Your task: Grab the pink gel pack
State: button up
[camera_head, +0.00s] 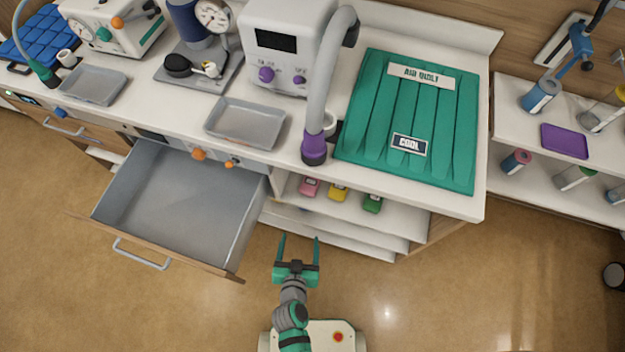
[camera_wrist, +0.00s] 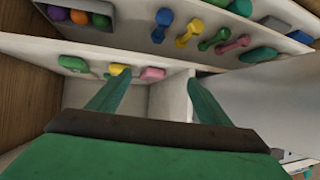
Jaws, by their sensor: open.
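The pink gel pack (camera_head: 310,187) lies at the left end of a row on the open shelf under the counter. The yellow pack (camera_head: 338,192) is beside it, and the green pack (camera_head: 372,203) is to the right of that. In the wrist view the pink pack (camera_wrist: 152,73) shows between my fingertips, with the yellow pack (camera_wrist: 119,70) and green pack (camera_wrist: 73,63) to its left. My gripper (camera_head: 299,238) is open and empty, in front of the shelf and short of the pink pack.
An open, empty grey drawer (camera_head: 180,200) juts out left of my gripper. The white shelf edge (camera_head: 335,232) and the counter overhang bound the shelf. A teal cooling pad (camera_head: 410,120) lies on the counter above. The floor right of my gripper is clear.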

jog(key=w+f+m+h, duration=0.1)
jog(key=w+f+h, duration=0.1)
jog(key=w, duration=0.5)
jog(key=m+h, duration=0.2)
send_near(310, 183)
jog(key=shift+t, duration=0.3)
jog(key=x, duration=1.1)
jog(key=shift+f, duration=0.25)
jog(key=shift+s, duration=0.2)
jog(key=shift+c, duration=1.3)
jog(key=c, duration=1)
jog(key=shift+w, duration=0.1)
